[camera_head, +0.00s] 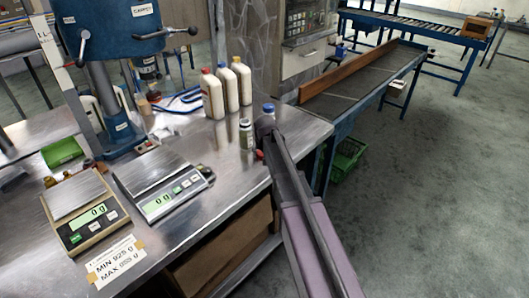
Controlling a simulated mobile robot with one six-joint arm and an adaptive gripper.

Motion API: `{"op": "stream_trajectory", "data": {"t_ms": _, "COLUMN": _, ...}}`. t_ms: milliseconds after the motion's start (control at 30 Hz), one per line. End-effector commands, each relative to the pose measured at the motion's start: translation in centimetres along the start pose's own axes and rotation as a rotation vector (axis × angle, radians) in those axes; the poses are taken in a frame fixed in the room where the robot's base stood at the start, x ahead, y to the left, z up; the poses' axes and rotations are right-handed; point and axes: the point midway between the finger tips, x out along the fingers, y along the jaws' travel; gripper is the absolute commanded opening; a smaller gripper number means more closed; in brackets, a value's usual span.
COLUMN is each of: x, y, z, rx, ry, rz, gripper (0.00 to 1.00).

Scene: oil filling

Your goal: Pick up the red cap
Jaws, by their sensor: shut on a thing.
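My arm reaches in from the lower right to the front right edge of the metal workbench. My gripper (261,149) is at its far end, and my own arm hides most of the fingers. A small bright red piece, the red cap (259,155), shows at the fingertips, and the gripper is shut on it. A white bottle (212,96) with a red top stands farther back on the bench.
Two more white bottles (232,90) and a blue-topped container (268,110) stand nearby. Two scales reading 0 g, the left scale (86,220) and the right scale (165,184), sit left of the gripper. A blue press (115,100) stands behind them. A conveyor (366,85) lies beyond the bench.

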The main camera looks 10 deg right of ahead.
Motion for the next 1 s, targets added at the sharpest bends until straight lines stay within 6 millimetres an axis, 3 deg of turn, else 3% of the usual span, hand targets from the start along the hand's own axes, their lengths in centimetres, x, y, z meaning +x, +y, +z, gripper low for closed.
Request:
{"op": "stream_trajectory", "data": {"t_ms": 567, "x": -3.6, "y": 0.1, "z": -1.5, "rx": 0.000, "ry": 0.000, "rz": 0.000, "gripper": 0.54}}
{"op": "stream_trajectory", "data": {"t_ms": 1000, "x": -8.0, "y": 0.2, "z": 7.8, "rx": 0.000, "ry": 0.000, "rz": 0.001, "gripper": 0.54}}
